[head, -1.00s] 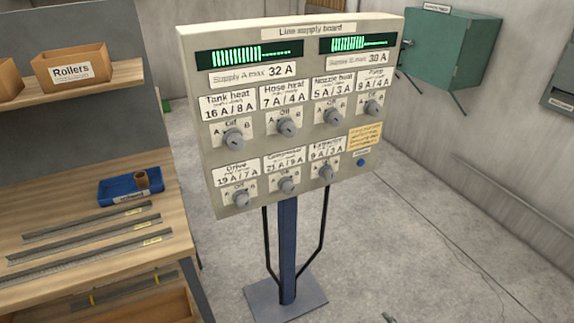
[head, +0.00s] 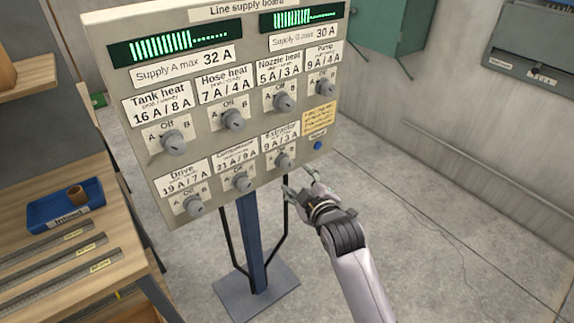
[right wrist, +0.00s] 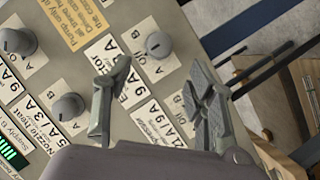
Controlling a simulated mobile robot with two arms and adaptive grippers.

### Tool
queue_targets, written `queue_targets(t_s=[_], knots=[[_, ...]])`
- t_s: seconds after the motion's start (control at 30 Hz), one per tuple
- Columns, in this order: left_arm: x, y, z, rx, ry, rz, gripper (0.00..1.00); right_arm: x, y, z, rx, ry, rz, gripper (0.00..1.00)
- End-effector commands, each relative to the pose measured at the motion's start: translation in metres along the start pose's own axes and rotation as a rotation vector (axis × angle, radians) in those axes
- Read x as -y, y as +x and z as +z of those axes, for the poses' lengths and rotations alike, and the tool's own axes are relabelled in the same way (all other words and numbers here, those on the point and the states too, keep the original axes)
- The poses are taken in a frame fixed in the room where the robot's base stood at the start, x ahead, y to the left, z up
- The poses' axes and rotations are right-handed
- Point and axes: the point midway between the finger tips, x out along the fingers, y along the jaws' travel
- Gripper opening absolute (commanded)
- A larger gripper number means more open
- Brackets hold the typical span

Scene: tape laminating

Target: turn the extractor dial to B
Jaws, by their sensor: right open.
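The extractor dial (head: 283,160) is a grey knob at the right end of the lower row on the line supply board (head: 226,85), under the label "Extractor 9 A / 3 A". It also shows in the right wrist view (right wrist: 158,45), with its label (right wrist: 118,75) partly behind a finger. I cannot tell clearly which mark its pointer is at. My right gripper (head: 297,181) is open and empty, just below and right of the dial. In the right wrist view its spread fingers (right wrist: 155,78) lie either side of the dial's line, with the dial beyond the tips. My left gripper is not in view.
Other dials sit close by: compressor (head: 243,181), pump (head: 325,86) and nozzle heat (head: 284,101). A blue button (head: 317,145) is right of the extractor dial. A shelf with a blue tray (head: 40,212) stands at left. The floor right of the board is free.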

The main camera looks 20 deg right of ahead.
Motion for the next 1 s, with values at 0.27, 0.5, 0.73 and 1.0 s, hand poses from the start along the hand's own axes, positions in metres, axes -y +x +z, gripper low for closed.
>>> queue_targets(t_s=[0.27,0.5,0.73,1.0], knots=[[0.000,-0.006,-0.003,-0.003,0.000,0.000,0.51,-0.001,0.056,-0.001,0.000,0.002,0.000,0.51],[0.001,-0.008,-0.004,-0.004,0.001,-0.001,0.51,0.000,0.086,0.000,0.000,0.001,-0.001,0.51],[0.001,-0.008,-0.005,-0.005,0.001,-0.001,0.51,0.001,0.095,0.000,-0.001,0.001,0.000,0.51],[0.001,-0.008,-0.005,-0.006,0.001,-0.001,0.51,0.001,0.095,0.000,-0.001,0.000,0.000,0.47]])
